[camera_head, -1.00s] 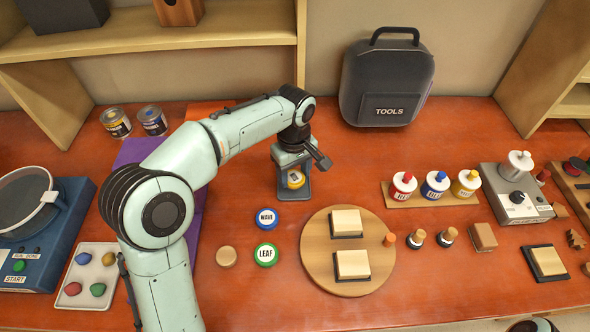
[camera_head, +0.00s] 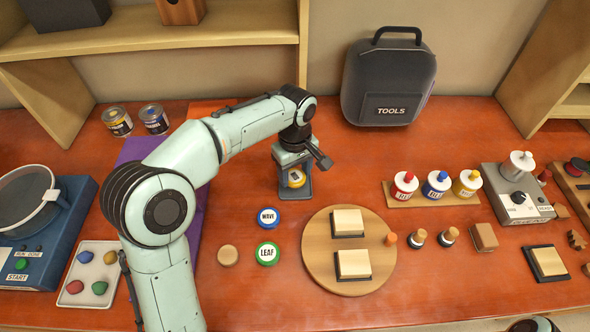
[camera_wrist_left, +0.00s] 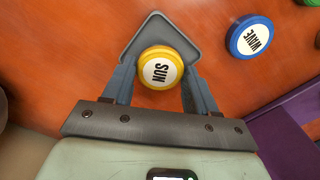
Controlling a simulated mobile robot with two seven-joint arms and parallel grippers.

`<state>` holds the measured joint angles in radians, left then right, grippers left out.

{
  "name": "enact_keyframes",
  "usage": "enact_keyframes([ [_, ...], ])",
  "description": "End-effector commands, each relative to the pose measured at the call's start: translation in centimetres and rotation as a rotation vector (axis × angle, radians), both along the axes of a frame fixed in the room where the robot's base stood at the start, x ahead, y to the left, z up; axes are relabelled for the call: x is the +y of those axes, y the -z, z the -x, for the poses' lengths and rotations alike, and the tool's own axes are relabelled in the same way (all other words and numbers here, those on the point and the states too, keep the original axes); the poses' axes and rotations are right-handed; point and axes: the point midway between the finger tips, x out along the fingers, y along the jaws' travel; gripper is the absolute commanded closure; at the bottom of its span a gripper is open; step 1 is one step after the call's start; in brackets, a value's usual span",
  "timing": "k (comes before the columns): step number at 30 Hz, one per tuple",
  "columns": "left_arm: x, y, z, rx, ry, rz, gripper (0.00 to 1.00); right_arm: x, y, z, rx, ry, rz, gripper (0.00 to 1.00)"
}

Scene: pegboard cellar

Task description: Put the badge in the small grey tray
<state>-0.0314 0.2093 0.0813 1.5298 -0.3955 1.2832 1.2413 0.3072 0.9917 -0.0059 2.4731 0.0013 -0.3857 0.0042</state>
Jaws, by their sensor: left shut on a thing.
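The yellow SUN badge (camera_wrist_left: 160,68) sits between the two fingers of my left gripper (camera_wrist_left: 159,82), which is shut on it. In the head view the badge (camera_head: 296,178) shows under my left gripper (camera_head: 294,172). The small grey tray (camera_wrist_left: 160,28) lies directly beneath and around the badge, with its corner pointing away from the gripper in the wrist view. A grey edge of the tray (camera_head: 303,193) shows in the head view. I cannot tell whether the badge touches the tray floor.
A blue WAVE badge (camera_head: 268,217) and a green LEAF badge (camera_head: 267,254) lie nearby, beside a plain wooden disc (camera_head: 228,256). A round wooden board (camera_head: 318,262) bears two blocks. A tool case (camera_head: 388,85) stands behind. Three bottles (camera_head: 437,184) stand to the right.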

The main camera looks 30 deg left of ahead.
Motion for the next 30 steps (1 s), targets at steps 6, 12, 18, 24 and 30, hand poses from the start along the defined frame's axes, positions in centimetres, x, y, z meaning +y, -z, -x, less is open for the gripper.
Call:
enact_keyframes([
  [6, -0.05, -0.07, -0.01, 0.000, 0.000, 0.000, 0.60, 0.00, -0.30, -0.11, -0.001, -0.001, 0.000, 0.67],
  [12, -0.04, -0.03, -0.01, 0.000, 0.000, 0.000, 0.60, 0.01, -0.26, -0.09, -0.001, 0.000, 0.000, 0.67],
  [18, -0.04, 0.05, 0.00, 0.000, 0.000, 0.000, 0.60, 0.01, -0.24, -0.09, -0.001, 0.000, 0.000, 0.67],
  [24, -0.06, 0.41, -0.01, 0.000, 0.001, 0.000, 0.60, 0.01, -0.16, -0.06, -0.001, 0.000, 0.000, 0.67],
  [30, -0.05, 0.48, -0.03, 0.000, 0.000, 0.000, 0.60, 0.00, -0.15, -0.06, 0.000, 0.000, 0.000, 0.67],
])
